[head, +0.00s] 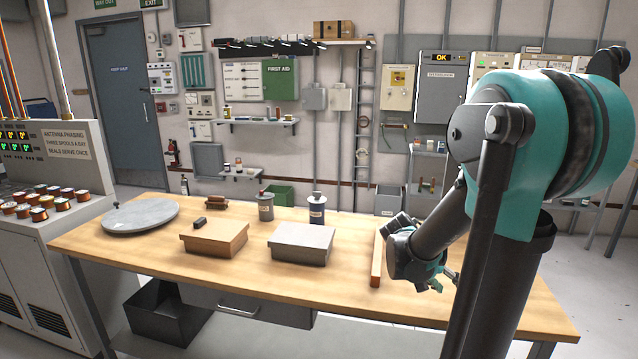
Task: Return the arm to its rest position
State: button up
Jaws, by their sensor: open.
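My arm reaches in from the right over the workbench (350,305), its teal and black links in front of the bench's right side. My gripper (445,283) hangs low over the right part of the bench top, pointing down and right. Its fingers are apart and nothing shows between them. A wooden bar (377,260) lies just left of the gripper; whether they touch cannot be told.
On the bench are a grey box (302,243), a tan box (214,237), two lidded canisters (317,210) (266,208) and a round grey plate (142,215). A console with spools (62,204) stands left. Wall cabinets (442,90) stand behind. The bench's front strip is clear.

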jog(key=s+a+f+n+t+y, duration=0.1)
jog(key=s+a+f+n+y, duration=0.2)
jog(key=a, duration=0.5)
jog(key=s+a+f+n+t+y, duration=0.2)
jog(key=s+a+f+n+y, duration=0.2)
jog(key=s+a, duration=0.3)
jog(key=shift+a+n+y, duration=0.4)
jog(key=shift+a+y, duration=0.15)
jog(key=shift+y, duration=0.05)
